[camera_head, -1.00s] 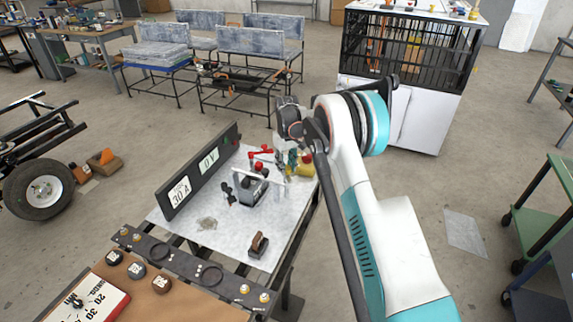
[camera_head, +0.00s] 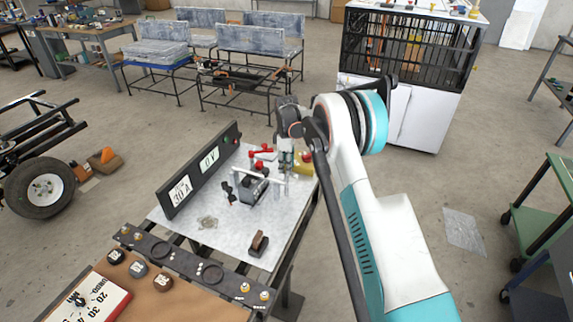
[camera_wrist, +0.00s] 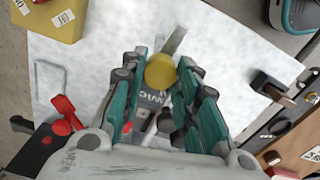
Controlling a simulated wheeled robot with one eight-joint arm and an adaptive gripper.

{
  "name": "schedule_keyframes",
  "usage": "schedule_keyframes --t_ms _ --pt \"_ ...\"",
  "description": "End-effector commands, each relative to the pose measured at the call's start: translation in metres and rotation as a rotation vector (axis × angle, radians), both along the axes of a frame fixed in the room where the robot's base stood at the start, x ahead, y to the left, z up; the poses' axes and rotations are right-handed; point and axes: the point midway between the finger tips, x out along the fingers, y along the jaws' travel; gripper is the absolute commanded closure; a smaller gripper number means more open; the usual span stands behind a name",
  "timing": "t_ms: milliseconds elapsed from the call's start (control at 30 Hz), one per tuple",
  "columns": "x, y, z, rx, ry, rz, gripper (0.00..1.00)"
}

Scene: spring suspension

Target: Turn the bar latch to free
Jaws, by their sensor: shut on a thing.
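My gripper (camera_wrist: 162,66) is over the metal-topped table, its teal fingers on either side of a round yellow knob (camera_wrist: 160,71) and shut on it. A narrow grey metal bar (camera_wrist: 175,37) extends beyond the knob in the wrist view; it looks like the bar latch, but its joint with the knob is hidden. A grey lettered body (camera_wrist: 152,98) lies below the knob between the fingers. In the head view my gripper (camera_head: 286,168) reaches down beside the grey fixture (camera_head: 251,189), at the right end of its pale bar.
A dark upright panel (camera_head: 200,172) edges the table's left side. A brown-handled piece (camera_head: 259,243) is at the front.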

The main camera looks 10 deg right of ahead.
Motion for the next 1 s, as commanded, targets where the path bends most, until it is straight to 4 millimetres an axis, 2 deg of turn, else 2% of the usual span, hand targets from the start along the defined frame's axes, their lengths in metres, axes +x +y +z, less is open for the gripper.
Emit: schedule_keyframes --t_ms 300,733,767,833,1000 --pt "0.0003 0.0001 0.0000 0.001 -0.001 0.083 0.95" --pt "0.0003 -0.0001 0.0001 0.000 -0.001 0.091 0.95" --pt "0.0003 -0.0001 0.0001 0.000 -0.001 0.091 0.69" --pt "0.0003 -0.0001 0.0001 0.000 -0.001 0.091 0.53" --pt "0.0002 -0.0001 0.0001 0.000 -0.001 0.090 0.51"
